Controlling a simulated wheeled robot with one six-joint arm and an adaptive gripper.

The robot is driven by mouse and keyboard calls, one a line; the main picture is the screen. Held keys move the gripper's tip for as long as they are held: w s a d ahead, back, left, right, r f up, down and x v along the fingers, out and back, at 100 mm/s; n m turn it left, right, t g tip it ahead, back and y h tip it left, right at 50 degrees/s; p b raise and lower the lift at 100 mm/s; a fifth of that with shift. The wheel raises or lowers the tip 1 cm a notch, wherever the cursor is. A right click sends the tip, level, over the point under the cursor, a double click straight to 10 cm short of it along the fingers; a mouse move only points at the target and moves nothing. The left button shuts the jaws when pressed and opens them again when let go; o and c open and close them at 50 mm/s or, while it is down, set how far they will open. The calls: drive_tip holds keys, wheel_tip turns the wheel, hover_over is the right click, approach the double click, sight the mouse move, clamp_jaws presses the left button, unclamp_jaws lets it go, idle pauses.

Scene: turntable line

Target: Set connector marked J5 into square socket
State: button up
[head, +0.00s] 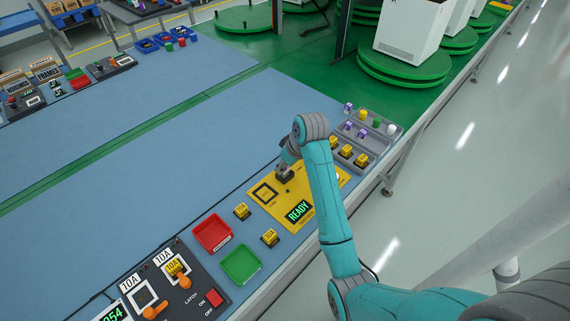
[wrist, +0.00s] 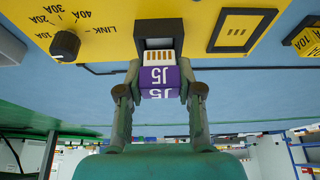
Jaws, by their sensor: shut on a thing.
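My gripper (wrist: 160,92) is shut on the purple connector marked J5 (wrist: 158,76), with a finger on each side of it. The connector's pale end with gold contacts faces a black square-mouthed socket (wrist: 160,27) on the yellow panel (wrist: 110,15). That end is at the socket's mouth; I cannot tell whether it is inside. In the head view my gripper (head: 285,168) is over the yellow panel (head: 325,186), and the connector is hidden there. A flat black square frame (wrist: 237,30) is to the right of the socket in the wrist view.
A black knob (wrist: 66,44) stands left of the socket. The panel's display (head: 299,211) reads READY. Loose yellow 10A blocks (head: 241,211), a red bin (head: 212,234) and a green bin (head: 241,264) are nearby. A grey rack (head: 376,148) holds several parts.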

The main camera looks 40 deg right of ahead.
drive_tip(key=shift+f, duration=0.5)
drive_tip(key=o, duration=0.9)
drive_tip(key=shift+o, duration=0.2)
drive_tip(key=v, duration=0.7)
drive_tip(key=shift+r, duration=0.25)
drive_tip(key=shift+s, duration=0.15)
